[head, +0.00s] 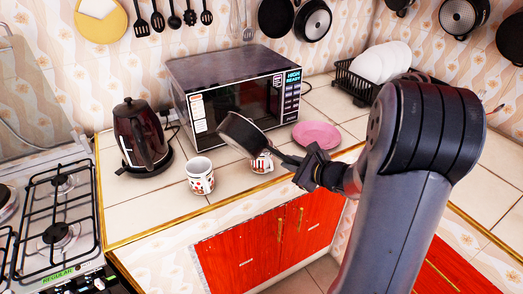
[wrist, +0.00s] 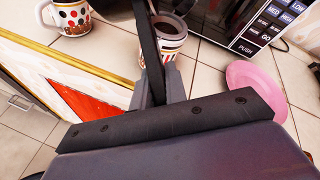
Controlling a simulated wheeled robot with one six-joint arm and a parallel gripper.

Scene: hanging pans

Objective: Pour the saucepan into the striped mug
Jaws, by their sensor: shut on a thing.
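The dark saucepan (head: 243,136) hangs in the air above the counter, in front of the microwave, and looks tilted. My gripper (head: 302,166) is shut on its handle, which also runs between the fingers in the wrist view (wrist: 150,50). The striped mug (head: 262,164) stands upright on the counter below the saucepan, partly hidden by the pan and handle. In the wrist view the striped mug (wrist: 162,44) shows beside the handle, with a dark inside. I cannot see what the saucepan holds, nor anything flowing from it.
A dotted mug (head: 200,176) stands left of the striped mug, near the counter's front edge. A pink plate (head: 316,135) lies to the right. The microwave (head: 240,95) stands behind, the kettle (head: 143,140) to the left, and a dish rack (head: 357,86) at the back right.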

